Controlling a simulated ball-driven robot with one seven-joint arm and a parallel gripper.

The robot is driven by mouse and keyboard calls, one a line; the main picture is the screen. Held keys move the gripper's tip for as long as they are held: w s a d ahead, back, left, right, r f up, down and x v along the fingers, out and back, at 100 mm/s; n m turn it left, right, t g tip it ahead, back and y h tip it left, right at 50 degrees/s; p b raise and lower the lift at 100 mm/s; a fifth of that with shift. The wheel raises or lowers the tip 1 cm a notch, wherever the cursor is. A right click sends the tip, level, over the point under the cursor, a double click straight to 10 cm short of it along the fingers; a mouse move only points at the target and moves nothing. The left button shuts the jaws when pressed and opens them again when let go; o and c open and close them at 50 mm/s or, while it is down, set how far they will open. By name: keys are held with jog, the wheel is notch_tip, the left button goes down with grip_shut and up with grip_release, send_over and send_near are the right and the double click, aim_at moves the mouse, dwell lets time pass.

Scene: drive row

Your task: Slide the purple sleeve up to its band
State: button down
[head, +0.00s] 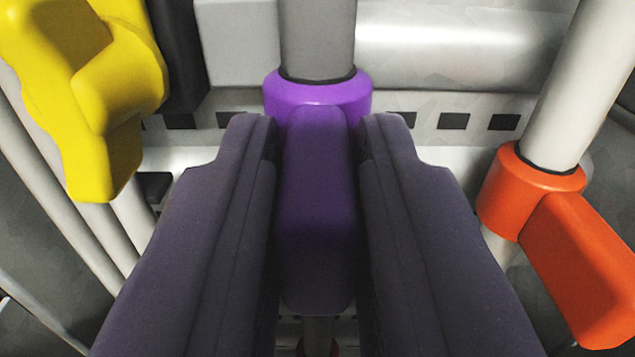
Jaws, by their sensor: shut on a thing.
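The purple sleeve (318,91) sits around a grey upright rod (318,40) at the centre of the head view. A purple grip block (317,200) sticks out from it toward me. My gripper (318,135) is shut on this block, with one dark finger on each side. A thin dark ring shows on the rod right at the sleeve's upper rim; I cannot tell whether it is the band. The sleeve's lower part is hidden behind the block and fingers.
An orange sleeve (525,190) with a block sits on a pale rod at the right. A yellow handle-like part (105,90) is at the upper left. A slotted pale rail (430,118) runs behind. A dark red part (318,345) shows low between my fingers.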

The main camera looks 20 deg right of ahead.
aim_at(317, 188)
notch_tip(317, 188, up, 9)
jog(key=p, duration=0.5)
jog(key=c, duration=1.1)
grip_release()
jog(key=shift+f, duration=0.1)
jog(key=shift+s+f, duration=0.1)
jog(key=shift+s, duration=0.05)
jog(key=b+v, duration=0.4)
jog(key=v, duration=0.3)
jog(key=shift+s+a+b, duration=0.15)
jog(key=shift+s+b, duration=0.1)
jog(key=shift+b, duration=0.05)
